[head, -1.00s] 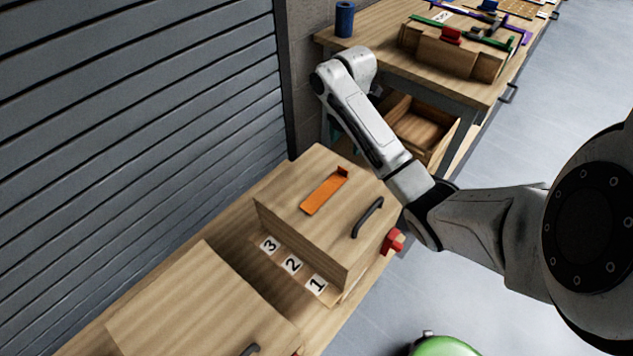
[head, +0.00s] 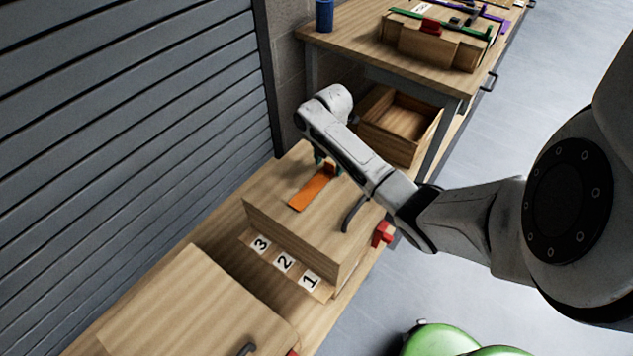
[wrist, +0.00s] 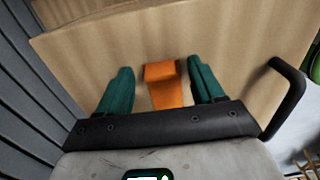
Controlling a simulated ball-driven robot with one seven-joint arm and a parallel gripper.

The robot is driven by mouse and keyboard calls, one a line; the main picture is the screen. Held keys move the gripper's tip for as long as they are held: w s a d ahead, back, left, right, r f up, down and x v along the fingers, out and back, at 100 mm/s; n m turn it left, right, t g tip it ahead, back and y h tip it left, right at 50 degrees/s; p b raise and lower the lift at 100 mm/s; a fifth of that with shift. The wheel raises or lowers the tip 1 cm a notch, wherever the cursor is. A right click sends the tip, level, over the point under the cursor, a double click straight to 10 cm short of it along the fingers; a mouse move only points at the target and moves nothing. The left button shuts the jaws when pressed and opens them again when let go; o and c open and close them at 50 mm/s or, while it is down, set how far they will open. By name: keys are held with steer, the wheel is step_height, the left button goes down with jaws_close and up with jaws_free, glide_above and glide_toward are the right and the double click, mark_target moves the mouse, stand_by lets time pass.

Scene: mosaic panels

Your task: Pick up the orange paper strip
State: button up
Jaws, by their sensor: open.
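The orange paper strip (head: 311,191) lies on top of a wooden box (head: 290,222), with a raised tab at its far end. In the wrist view the strip (wrist: 163,86) stands between the two green fingers of my gripper (wrist: 161,84). The fingers are open, with a gap on each side of the strip. In the head view my gripper (head: 328,162) is at the strip's far, tabbed end, partly hidden by my arm.
The box has a black handle (head: 354,213). Number tiles 1, 2 and 3 (head: 282,263) lie before it, and a red piece (head: 382,234) is at its side. Another wooden box (head: 190,305) stands nearer. A grey shutter (head: 130,110) bounds the left.

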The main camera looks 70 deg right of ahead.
steer(key=c, duration=1.1)
steer(key=shift+r, duration=0.6)
steer(key=shift+c, duration=0.5)
step_height(320, 180, up, 2)
steer(key=shift+r, duration=0.1)
steer(key=s+a+r+p, duration=0.3)
steer(key=s+r+p, duration=0.1)
steer(key=s, duration=0.2)
steer(key=s+a+r+p, duration=0.3)
steer(key=s+r+p, duration=0.1)
steer(key=s+r, duration=0.1)
steer(key=shift+s+a+r, duration=0.3)
steer(key=shift+s+a, duration=0.05)
steer(key=shift+s, duration=0.3)
